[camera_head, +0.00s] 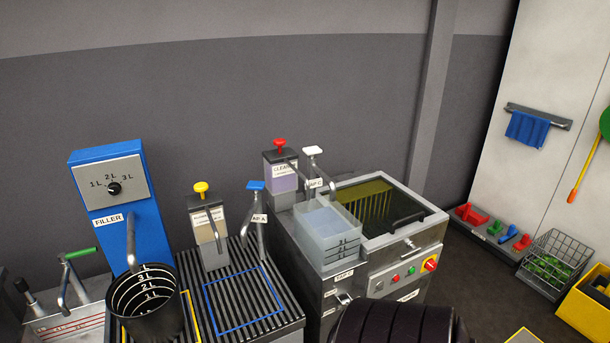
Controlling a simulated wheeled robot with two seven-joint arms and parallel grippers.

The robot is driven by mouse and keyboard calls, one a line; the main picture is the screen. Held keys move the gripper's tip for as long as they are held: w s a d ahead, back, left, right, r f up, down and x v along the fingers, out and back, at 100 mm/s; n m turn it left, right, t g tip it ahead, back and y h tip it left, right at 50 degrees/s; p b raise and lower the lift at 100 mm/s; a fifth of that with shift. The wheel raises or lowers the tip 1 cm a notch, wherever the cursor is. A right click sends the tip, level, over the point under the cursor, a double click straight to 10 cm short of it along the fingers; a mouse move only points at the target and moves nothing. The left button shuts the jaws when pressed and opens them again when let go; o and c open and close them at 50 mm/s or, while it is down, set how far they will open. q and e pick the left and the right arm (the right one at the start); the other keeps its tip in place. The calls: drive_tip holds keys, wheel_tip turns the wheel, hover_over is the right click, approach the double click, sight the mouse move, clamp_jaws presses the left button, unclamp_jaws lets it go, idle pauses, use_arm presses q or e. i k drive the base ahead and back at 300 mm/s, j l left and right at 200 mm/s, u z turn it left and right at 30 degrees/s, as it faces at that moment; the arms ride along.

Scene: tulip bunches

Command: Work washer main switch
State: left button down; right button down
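Green and red buttons sit in a row to the left of the knob. The knob's exact setting is too small to tell. Neither of my grippers is in view. A dark ribbed part, seemingly mine, covers the bottom edge below the washer and hides some of its lower front.
A clear measuring container (328,235) stands on the washer's left side. A black bucket (146,305) stands under the blue filler (121,195). A wire basket (548,262) and a yellow crate (590,305) stand at right.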

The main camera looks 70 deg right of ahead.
sight(431, 265)
drive_tip(key=z, duration=3.05)
drive_tip(key=i+u, duration=0.25)
drive_tip(key=i, duration=0.95)
drive_tip(key=i+l+u, duration=0.2)
drive_tip(key=i+l, duration=0.2)
drive_tip(key=l, duration=0.2)
drive_tip(key=i+l, duration=0.2)
drive_tip(key=l, duration=0.15)
drive_tip(key=i+l+u, duration=0.25)
drive_tip(key=l, duration=0.4)
drive_tip(key=i+l+u, duration=0.1)
drive_tip(key=i+l, duration=0.2)
drive_tip(key=l+u, duration=0.15)
drive_tip(key=l, duration=0.4)
drive_tip(key=l+u, duration=0.1)
drive_tip(key=l, duration=0.45)
drive_tip(key=k+l+u, duration=0.15)
drive_tip(key=l, duration=0.35)
